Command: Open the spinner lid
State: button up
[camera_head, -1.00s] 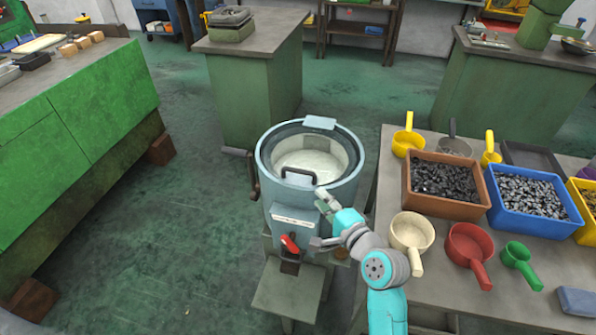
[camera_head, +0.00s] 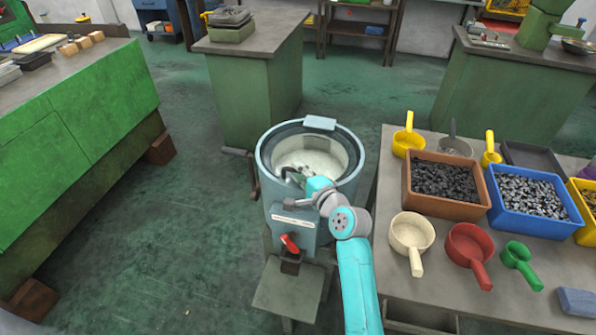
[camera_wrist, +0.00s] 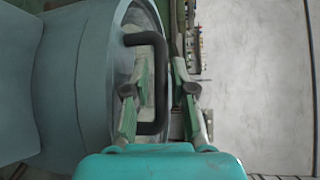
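The spinner (camera_head: 295,220) is a pale blue-grey drum on a stand in the middle of the head view. Its round see-through lid (camera_head: 320,150) lies shut on the rim, with a light hinge block (camera_head: 320,123) at the far side. My gripper (camera_head: 290,177) is at the lid's near edge and mostly hides the handle there. In the wrist view, the dark lid handle (camera_wrist: 160,80) shows its long bar between the two fingers of my gripper (camera_wrist: 162,68). The fingers are apart, with gaps beside the bar. I cannot tell whether the bar is fully within their depth.
A red-handled switch (camera_head: 290,244) is on the spinner's front, with a crank (camera_head: 247,170) at its left. Close on the right, a table holds a brown bin (camera_head: 407,190), a blue bin (camera_head: 570,228) and several scoops. The floor at left is clear.

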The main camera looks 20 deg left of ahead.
jog(key=shift+w+a, duration=0.1)
jog(key=shift+a, duration=0.1)
grip_shut()
